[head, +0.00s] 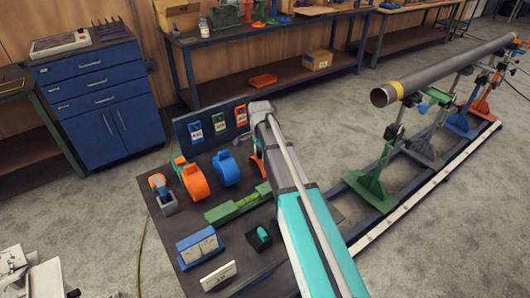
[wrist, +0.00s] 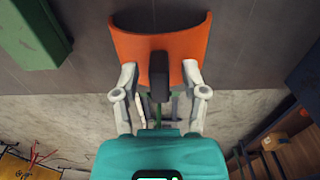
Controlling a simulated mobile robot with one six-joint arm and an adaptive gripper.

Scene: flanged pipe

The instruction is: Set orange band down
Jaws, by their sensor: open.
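The orange band (wrist: 190,46) is a curved orange piece with a black grip (wrist: 159,75), at the top middle of the wrist view. It lies over a dark surface. My gripper (wrist: 160,73) is open, with one pale finger on each side of the black grip and a gap showing on both sides. In the head view, part of the orange band (head: 257,167) shows at the left of my arm, at the right part of the dark bench (head: 180,225). My arm hides the rest of it and most of my gripper there.
An orange curved piece (head: 195,183) and a blue one (head: 226,168) stand on the bench to the left. A green block (head: 238,203) lies in front. A grey pipe (head: 450,68) rests on stands at the right. Grey floor is open beyond the bench.

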